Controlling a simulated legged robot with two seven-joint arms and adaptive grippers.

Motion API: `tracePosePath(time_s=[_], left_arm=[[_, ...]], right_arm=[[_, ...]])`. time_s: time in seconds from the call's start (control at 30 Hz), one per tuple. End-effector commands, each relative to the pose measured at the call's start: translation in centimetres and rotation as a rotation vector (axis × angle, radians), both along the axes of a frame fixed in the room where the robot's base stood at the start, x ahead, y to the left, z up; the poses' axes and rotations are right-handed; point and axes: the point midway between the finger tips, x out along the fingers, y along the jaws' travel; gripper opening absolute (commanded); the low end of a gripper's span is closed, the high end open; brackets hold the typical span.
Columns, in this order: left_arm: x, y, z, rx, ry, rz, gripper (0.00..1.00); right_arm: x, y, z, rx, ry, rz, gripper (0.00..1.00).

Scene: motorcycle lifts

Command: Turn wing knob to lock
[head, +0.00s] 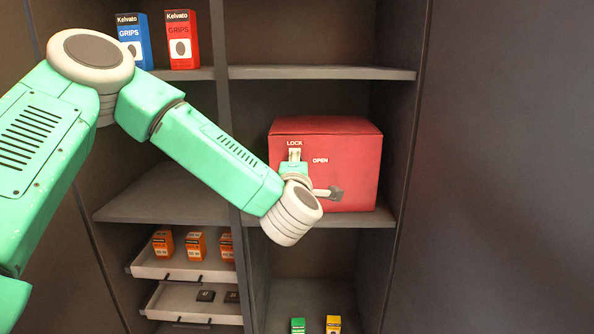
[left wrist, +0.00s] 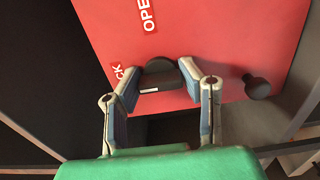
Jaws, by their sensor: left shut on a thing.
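The red box (head: 350,150) sits on a middle shelf, with LOCK printed near its top and OPEN to the right. The wing knob (left wrist: 160,70) is dark, with a white mark on its lower part. In the head view my left wrist covers the knob and most of the gripper (head: 295,158). My right gripper is not in view.
A dark handle (head: 335,192) juts from the box's lower front, close to my wrist. The shelf (head: 345,219) and cabinet side walls surround the box. Blue and red GRIPS boxes (head: 180,40) stand above left. Trays (head: 165,268) with orange boxes are below left.

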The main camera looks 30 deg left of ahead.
Motion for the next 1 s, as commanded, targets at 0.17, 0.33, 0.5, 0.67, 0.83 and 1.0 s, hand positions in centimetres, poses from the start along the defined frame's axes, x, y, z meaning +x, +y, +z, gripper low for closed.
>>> tracePosePath(time_s=[0.17,0.33,0.5,0.67,0.83,1.0], left_arm=[[-0.1,0.2,-0.4,-0.012,0.004,0.004,0.05],[-0.1,0.2,-0.5,-0.011,0.005,0.004,0.05],[-0.1,0.2,-0.5,-0.010,0.005,0.004,0.48],[-0.1,0.1,-0.3,-0.010,0.002,0.003,0.55],[-0.1,0.0,-0.2,-0.009,0.000,0.001,0.55],[-1.3,-0.9,-0.2,-0.009,0.000,-0.002,0.55]], right_arm=[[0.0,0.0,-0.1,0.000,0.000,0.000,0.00],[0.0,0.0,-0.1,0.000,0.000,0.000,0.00],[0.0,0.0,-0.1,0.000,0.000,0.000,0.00],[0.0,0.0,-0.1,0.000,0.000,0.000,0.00],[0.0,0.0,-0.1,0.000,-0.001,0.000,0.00],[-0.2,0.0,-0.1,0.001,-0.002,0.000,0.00]])
